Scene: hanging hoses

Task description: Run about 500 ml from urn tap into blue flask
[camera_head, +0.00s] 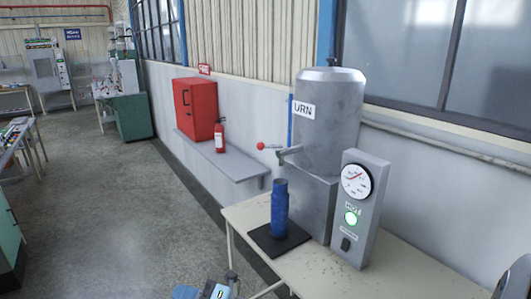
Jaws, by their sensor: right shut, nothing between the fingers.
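The silver urn (326,115), labelled URN, stands at the back of a pale table. Its tap (289,152) sticks out to the left, with a red-knobbed lever (261,146). The blue flask (280,212) stands upright on a dark mat (266,243), below and a little in front of the tap. No stream shows at the spout. My right gripper (232,281) is only partly in view at the bottom edge, shut and empty, below and left of the flask and apart from it. My left gripper is not in view.
A wall shelf (225,157) holds a red cabinet (196,108) and an extinguisher (219,136). The table's right part is clear.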

